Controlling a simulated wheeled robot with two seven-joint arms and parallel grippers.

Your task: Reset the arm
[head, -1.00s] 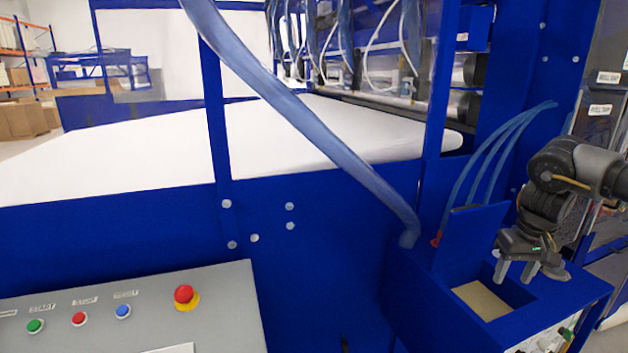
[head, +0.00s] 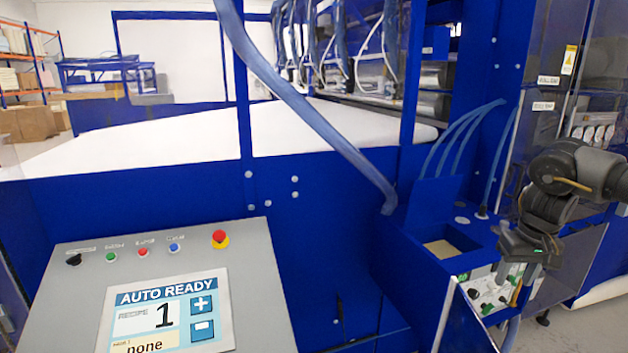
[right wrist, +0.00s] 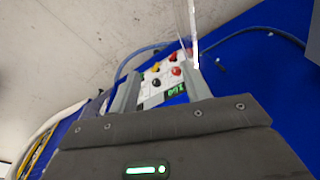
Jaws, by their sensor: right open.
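My right gripper (head: 518,274) hangs at the end of my dark right arm, at the right of the head view. It is open and empty, in front of the blue box (head: 403,258) and its small panel of coloured knobs (head: 490,290). In the right wrist view the two fingers of this gripper (right wrist: 160,85) stand apart, with the knob panel (right wrist: 157,82) beyond them. I cannot tell how far the fingertips are from the panel. My left arm and gripper are not in view.
A grey control console (head: 75,290) with buttons, a red emergency stop (head: 220,238) and a screen reading AUTO READY (head: 165,315) stands at the lower left. The box has an open top compartment (head: 440,249). A blue hose (head: 310,115) crosses before the white foam (head: 190,137).

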